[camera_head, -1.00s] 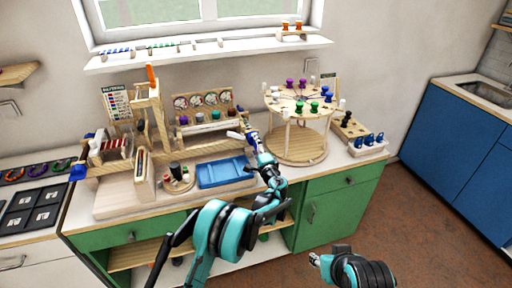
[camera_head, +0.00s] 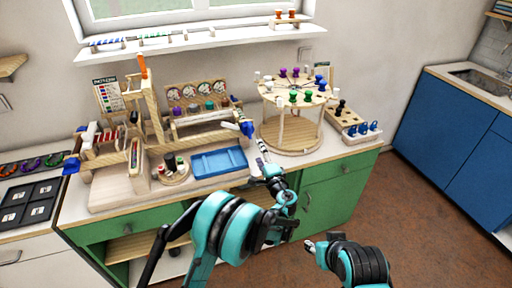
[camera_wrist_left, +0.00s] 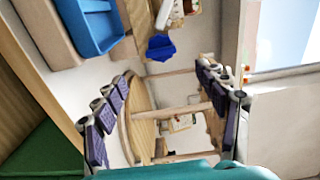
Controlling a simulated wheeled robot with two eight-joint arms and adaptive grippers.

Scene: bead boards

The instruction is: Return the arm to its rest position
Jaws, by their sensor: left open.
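My left gripper (camera_head: 259,147) is open and empty at the end of the teal and black left arm, near the bench's front edge, between the blue tray and the round wooden stand. In the left wrist view its two dark padded fingers (camera_wrist_left: 165,105) are spread wide, with parts of the round stand seen between them. A blue part (camera_head: 246,129) of the wooden rig appears just beyond the fingertips; it also shows in the left wrist view (camera_wrist_left: 160,47). The tip of my right gripper (camera_head: 313,246) shows low in the head view, too small to tell its jaws.
The round stand (camera_head: 290,140) carries several coloured pegs. A blue tray (camera_head: 220,162) and a tall wooden rig (camera_head: 155,112) stand on the bench to the left. A peg block (camera_head: 340,118) is at the right. The floor (camera_head: 420,215) right of the green cabinet is clear.

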